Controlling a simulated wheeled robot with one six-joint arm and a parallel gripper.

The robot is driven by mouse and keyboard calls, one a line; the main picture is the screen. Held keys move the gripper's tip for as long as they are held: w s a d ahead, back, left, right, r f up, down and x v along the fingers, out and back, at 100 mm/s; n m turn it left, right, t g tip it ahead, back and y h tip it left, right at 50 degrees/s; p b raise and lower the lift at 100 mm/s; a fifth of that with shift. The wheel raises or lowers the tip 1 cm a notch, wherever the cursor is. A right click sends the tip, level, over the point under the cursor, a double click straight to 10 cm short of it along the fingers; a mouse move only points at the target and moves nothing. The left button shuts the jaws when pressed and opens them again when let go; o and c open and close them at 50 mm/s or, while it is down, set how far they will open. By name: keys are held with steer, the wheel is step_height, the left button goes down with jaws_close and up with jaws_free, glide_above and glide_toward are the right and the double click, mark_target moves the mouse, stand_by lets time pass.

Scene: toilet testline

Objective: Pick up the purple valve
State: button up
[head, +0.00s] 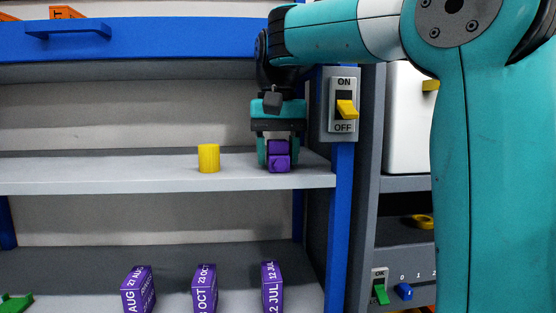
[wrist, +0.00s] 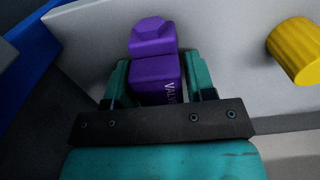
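The purple valve (wrist: 155,70), a block with a smaller faceted knob, stands on the upper grey shelf near its right end. It also shows in the head view (head: 279,163). My gripper (head: 278,152) points down at it from above, with one teal finger on each side of the valve body. In the wrist view my gripper (wrist: 160,82) has both fingers close against the valve's sides. I cannot tell whether they press on it or leave a thin gap. The valve appears to rest on the shelf. Part of it is hidden by the gripper.
A yellow cylinder (head: 209,158) stands on the same shelf to the left of the valve. A blue post (head: 341,200) with an ON/OFF switch box (head: 343,105) is close on the right. Purple date blocks (head: 205,289) stand on the lower shelf. The upper shelf's left is clear.

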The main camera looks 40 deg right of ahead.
steer(key=c, duration=0.6)
steer(key=shift+c, duration=0.2)
